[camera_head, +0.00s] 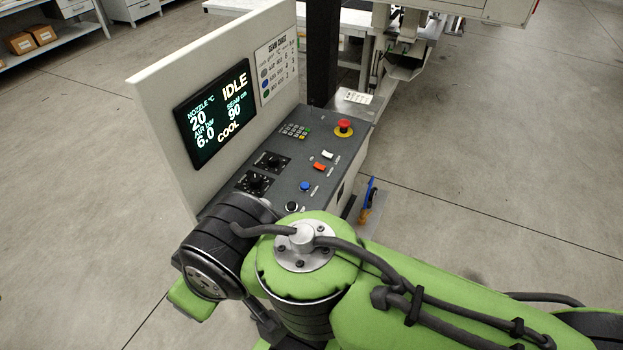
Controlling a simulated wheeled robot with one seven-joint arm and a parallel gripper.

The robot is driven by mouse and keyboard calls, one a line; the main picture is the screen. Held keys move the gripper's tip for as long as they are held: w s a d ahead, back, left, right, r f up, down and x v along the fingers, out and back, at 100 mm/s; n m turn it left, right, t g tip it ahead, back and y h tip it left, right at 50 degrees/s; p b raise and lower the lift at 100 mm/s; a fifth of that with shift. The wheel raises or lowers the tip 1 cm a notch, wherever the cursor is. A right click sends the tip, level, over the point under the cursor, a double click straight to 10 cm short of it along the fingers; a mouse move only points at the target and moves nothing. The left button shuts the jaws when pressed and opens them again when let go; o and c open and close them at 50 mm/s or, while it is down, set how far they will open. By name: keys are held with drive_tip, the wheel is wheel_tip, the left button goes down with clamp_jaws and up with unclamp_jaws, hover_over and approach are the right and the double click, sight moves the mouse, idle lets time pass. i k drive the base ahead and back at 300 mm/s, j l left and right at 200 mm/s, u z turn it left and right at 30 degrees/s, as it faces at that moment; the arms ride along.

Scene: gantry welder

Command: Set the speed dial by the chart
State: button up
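Two black dials sit on the dark sloping control panel (322,152): an upper dial (272,162) and a lower dial (256,183). Their labels are too small to read, so I cannot tell which is the speed dial. The chart (277,70) is a white sheet on the upright board, with coloured dots and rows of small print; its values are not legible. The screen (213,114) reads IDLE, nozzle 20 °C, air 6.0 bar, seam 90 cm and COOL. My green and black arm covers the panel's near end, close below the lower dial. My gripper is not visible.
The panel also carries a keypad (295,131), a red emergency button (344,126), white (327,155) and orange (319,167) switches, a blue button (305,186) and a light round control (292,207). A dark post (322,50) stands behind. Floor at right is open.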

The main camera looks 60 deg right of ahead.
sight(255, 181)
drive_tip(key=z, duration=2)
